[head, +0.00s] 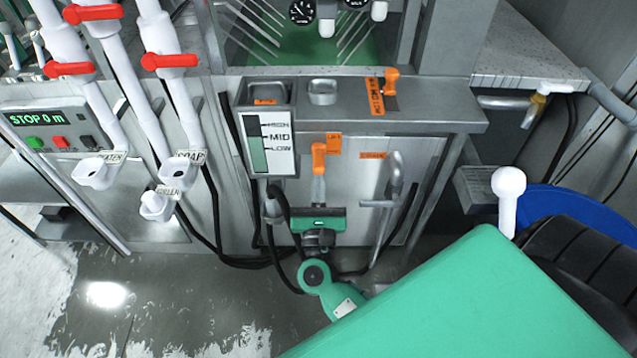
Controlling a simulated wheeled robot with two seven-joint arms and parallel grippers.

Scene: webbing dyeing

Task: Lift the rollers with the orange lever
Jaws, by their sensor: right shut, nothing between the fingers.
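An orange lever (319,156) stands on the front panel of the steel machine, beside an orange label. My right gripper (318,210) is shut and empty, just below the front lever. It overlaps the lower end of the grey part under the orange handle; I cannot tell whether they touch. The rollers cannot be made out clearly; thin metal rods (250,30) show in the chamber above. My left gripper is not in view.
A HIGH/MID/LOW level gauge (258,147) is left of the front lever. A bent metal pipe (395,180) stands close on its right. White pipes with red valve handles (170,61) and a control panel (45,120) are further left. Black cables hang near my wrist.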

